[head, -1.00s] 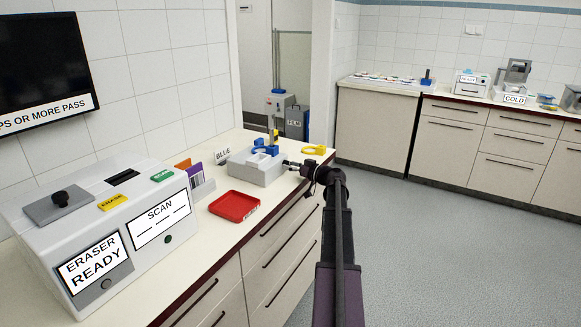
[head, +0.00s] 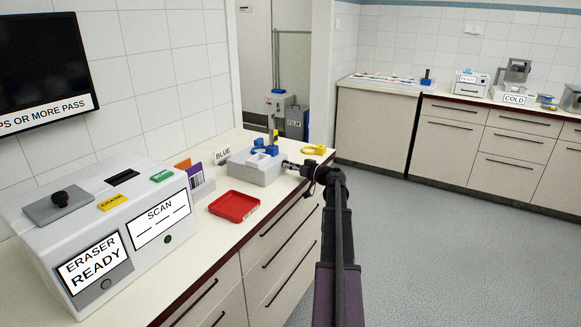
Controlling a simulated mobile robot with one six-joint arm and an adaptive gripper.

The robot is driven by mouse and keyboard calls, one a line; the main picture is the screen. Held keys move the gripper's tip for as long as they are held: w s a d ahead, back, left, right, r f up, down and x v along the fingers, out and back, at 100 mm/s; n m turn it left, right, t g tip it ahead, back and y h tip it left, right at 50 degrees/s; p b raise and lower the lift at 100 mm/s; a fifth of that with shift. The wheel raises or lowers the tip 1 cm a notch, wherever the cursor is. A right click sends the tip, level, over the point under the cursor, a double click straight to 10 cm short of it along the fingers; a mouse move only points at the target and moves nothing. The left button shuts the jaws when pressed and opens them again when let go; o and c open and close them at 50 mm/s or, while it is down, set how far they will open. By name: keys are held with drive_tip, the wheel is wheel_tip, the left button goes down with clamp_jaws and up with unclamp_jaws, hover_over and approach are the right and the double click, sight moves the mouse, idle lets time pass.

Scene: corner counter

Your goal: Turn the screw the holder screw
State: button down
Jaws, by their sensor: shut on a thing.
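The holder (head: 256,168) is a light grey block with blue parts (head: 265,149) on top, standing on the counter near its front edge. My gripper (head: 290,165) reaches to the holder's right side, at the end of my dark arm. It is shut at the small screw on that side. The screw itself is too small and too covered by the gripper to make out, and so is its angle.
A red tray (head: 234,206) lies in front of the holder. A yellow ring-shaped piece (head: 313,150) lies behind my gripper. The large eraser machine (head: 100,225) fills the left counter. The floor at right is clear.

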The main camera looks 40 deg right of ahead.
drive_tip(key=shift+m, duration=0.3)
drive_tip(key=m, duration=0.9)
drive_tip(key=shift+r+m, duration=0.1)
drive_tip(key=shift+m, duration=0.3)
drive_tip(key=m, duration=0.5)
drive_tip(key=shift+p, duration=0.3)
drive_tip(key=m, duration=0.5)
drive_tip(key=shift+y, duration=0.3)
drive_tip(key=shift+m, duration=0.4)
drive_tip(key=shift+c, duration=1.8)
unclamp_jaws()
drive_tip(key=shift+w+g, duration=0.1)
drive_tip(key=shift+g, duration=0.2)
